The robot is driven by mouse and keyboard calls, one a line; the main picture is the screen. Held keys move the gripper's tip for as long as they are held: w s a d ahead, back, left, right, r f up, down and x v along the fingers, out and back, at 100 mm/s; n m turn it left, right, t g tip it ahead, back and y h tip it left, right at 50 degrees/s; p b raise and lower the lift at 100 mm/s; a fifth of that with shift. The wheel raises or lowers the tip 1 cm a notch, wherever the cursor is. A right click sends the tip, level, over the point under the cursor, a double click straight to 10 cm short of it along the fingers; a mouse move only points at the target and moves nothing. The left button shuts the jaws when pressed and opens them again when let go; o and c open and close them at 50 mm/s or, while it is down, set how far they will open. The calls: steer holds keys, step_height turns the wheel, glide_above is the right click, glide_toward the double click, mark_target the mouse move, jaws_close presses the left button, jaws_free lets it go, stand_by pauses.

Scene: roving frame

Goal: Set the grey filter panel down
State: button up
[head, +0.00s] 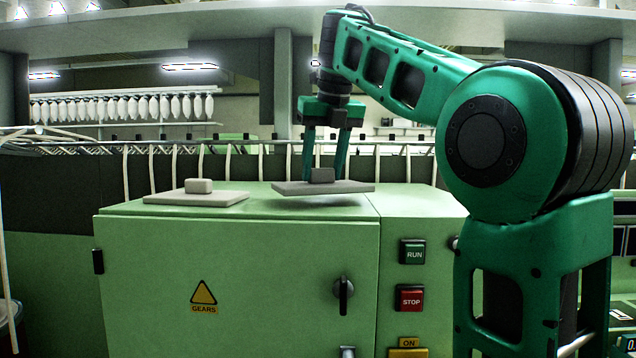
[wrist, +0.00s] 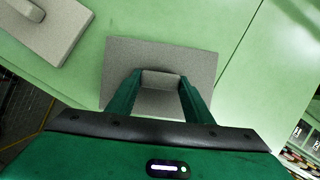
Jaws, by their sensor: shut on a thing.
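The grey filter panel (head: 350,187) is a flat plate with a block handle (head: 322,175) on top. My gripper (head: 323,168) is shut on the handle, with one finger on each side. The panel is roughly level, a little above the green cabinet top (head: 260,212), with a shadow under it. In the wrist view the panel (wrist: 195,62) is below the fingers, and they flank its handle (wrist: 161,79). The panel hides the surface beneath it, so the exact gap is hard to tell.
A second, paler panel (head: 180,198) with a block handle lies on the cabinet top to the left. A row of pale curved rods (head: 265,160) stands behind the cabinet. A seam divides the top at right. The front strip of the top is clear.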

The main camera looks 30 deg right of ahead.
steer(key=shift+s+f, duration=0.15)
steer(key=shift+f, duration=0.95)
steer(key=shift+d, duration=0.1)
steer(key=o, duration=1.2)
steer(key=shift+s+d+r, duration=0.1)
